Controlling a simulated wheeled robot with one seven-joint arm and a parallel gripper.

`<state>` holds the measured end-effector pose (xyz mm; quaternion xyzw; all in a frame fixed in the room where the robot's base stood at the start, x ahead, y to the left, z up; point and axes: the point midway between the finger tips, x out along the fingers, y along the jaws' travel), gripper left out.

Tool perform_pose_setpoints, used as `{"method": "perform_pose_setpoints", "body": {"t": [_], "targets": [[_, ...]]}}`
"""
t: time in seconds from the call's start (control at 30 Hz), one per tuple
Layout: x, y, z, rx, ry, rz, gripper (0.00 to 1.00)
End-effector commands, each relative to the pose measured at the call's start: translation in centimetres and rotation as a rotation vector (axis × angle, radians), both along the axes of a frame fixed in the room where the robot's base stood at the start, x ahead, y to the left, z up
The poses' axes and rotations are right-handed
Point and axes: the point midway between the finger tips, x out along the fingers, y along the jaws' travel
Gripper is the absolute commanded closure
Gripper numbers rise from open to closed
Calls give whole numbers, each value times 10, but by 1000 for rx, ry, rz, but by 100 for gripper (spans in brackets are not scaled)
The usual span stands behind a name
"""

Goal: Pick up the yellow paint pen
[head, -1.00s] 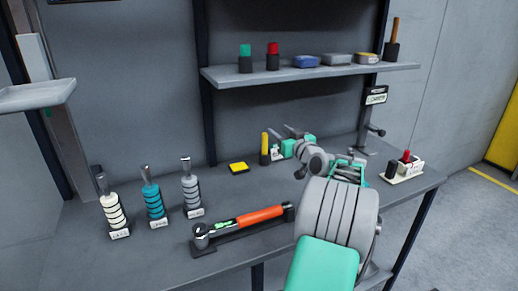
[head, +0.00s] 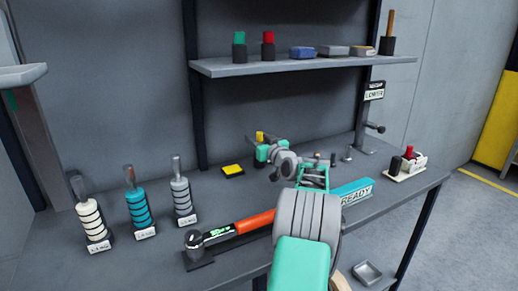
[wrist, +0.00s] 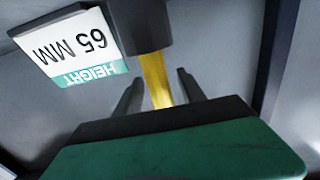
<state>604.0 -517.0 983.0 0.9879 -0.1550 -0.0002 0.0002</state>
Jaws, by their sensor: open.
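The yellow paint pen (head: 260,136) shows only its yellow top in the head view, behind my gripper (head: 263,146). In the wrist view the yellow pen (wrist: 157,82) lies between my two open fingers (wrist: 160,92), and its near end is hidden by my green gripper body. The pen meets a dark cylindrical holder (wrist: 140,25) at the top of that view. The fingers are apart, with a gap visible on each side of the pen. I cannot tell how deep the pen sits between them.
A "HEIGHT 65 MM" label (wrist: 68,48) is beside the holder. A yellow block (head: 232,170) lies left of my gripper on the bench. A shelf (head: 300,67) hangs above.

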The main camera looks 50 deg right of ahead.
Motion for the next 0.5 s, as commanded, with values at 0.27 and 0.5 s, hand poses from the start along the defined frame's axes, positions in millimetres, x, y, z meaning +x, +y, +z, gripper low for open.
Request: {"method": "perform_pose_setpoints", "body": {"t": [0.27,0.5], "targets": [[9,-1,0,1,0,2,53],[10,0,0,1,0,4,72]]}}
